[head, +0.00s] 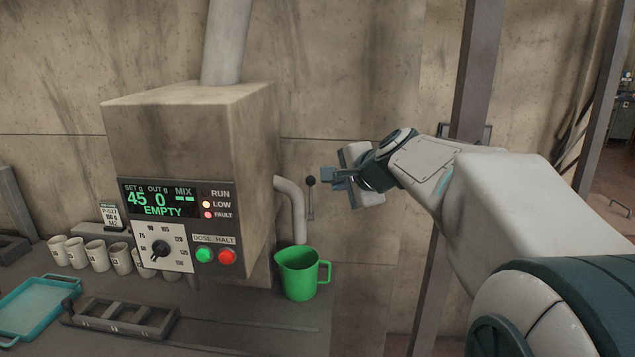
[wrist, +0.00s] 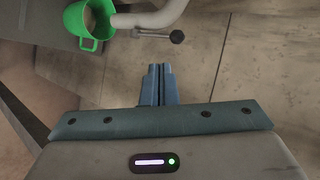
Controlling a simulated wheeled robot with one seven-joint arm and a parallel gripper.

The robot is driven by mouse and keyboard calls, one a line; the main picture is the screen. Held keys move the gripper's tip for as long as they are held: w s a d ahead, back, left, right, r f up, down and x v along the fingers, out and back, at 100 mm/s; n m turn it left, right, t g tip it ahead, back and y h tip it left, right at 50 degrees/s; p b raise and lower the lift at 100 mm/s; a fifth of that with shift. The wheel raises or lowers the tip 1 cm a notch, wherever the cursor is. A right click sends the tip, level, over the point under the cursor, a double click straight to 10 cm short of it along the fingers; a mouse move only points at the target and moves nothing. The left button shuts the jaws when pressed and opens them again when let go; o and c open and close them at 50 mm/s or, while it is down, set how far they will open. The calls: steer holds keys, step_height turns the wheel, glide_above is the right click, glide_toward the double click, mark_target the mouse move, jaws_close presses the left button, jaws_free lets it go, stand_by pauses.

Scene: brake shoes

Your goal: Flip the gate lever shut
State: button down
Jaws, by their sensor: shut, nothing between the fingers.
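The gate lever (head: 310,198) is a thin rod with a dark round knob, upright beside the grey spout pipe (head: 291,205) on the right side of the dosing machine. In the wrist view the lever's dark knob (wrist: 176,37) shows beside the pipe (wrist: 150,17). My gripper (head: 326,178) is shut and empty, a little to the right of the knob in the head view. In the wrist view the closed fingertips (wrist: 158,69) point toward the lever, with a gap between. I see no contact with the lever.
A green jug (head: 298,274) stands under the spout. The machine (head: 190,140) reads "EMPTY", with LOW and FAULT lamps lit. Several cups (head: 95,254), a dark rack (head: 120,314) and a teal tray (head: 35,308) sit on the bench. A metal post (head: 470,80) stands behind my arm.

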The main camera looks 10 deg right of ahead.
glide_toward(312, 185)
step_height(312, 185, down, 3)
steer(key=w, duration=0.1)
steer(key=shift+w+a+f+p, duration=0.1)
steer(key=shift+w+a+p, duration=0.1)
steer(key=shift+w+p, duration=0.35)
steer(key=shift+w+a+p, duration=0.25)
steer(key=shift+w, duration=0.5)
steer(key=shift+w+a+f+p, duration=0.1)
steer(key=shift+w+a+p, duration=0.1)
steer(key=shift+w+p, duration=0.35)
steer(key=shift+w+r, duration=0.1)
